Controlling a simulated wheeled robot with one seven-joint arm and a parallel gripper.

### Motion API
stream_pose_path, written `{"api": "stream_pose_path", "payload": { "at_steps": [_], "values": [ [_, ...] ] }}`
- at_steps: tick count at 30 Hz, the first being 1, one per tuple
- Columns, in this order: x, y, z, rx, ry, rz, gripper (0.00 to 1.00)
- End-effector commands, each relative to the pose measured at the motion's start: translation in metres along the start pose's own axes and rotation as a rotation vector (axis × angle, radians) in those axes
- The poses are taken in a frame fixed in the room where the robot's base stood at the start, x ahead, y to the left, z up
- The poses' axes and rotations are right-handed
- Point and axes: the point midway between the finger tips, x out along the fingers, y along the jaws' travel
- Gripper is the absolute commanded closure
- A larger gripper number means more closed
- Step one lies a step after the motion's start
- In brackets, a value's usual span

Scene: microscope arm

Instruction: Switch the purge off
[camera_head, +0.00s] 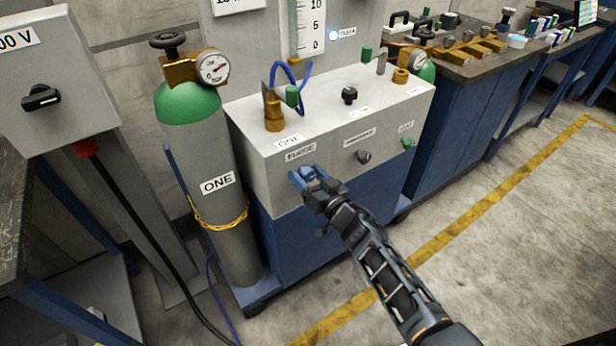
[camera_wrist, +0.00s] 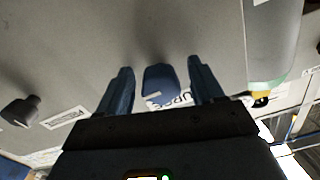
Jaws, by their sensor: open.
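The purge knob (camera_wrist: 160,84) is blue with a pale mark near its lower edge in the wrist view. It sits between the two blue fingers of my gripper (camera_wrist: 160,66), with a gap on each side. My gripper is open. The purge label (camera_head: 300,152) is on the front of the grey gas panel (camera_head: 330,135). In the head view, my gripper (camera_head: 305,178) is just below that label, and the knob is hidden or cannot be told from the blue fingers.
A dark knob (camera_head: 364,157) and a green knob (camera_head: 407,144) are to the right on the same panel front. The grey cylinder labelled ONE (camera_head: 218,182) stands close on the left. A blue hose (camera_head: 287,72) loops above the panel. The floor in front is clear.

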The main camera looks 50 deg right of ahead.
Motion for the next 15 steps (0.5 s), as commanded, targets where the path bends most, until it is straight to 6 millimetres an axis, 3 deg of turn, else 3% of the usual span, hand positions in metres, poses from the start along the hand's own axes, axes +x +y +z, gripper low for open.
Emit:
{"api": "stream_pose_path", "payload": {
  "at_steps": [5,15],
  "values": [
    [-0.0003,0.0,0.0002,0.0,0.0,0.0,0.35],
    [-0.0006,0.0,0.0002,0.0,0.0,0.0,0.68]
  ]
}}
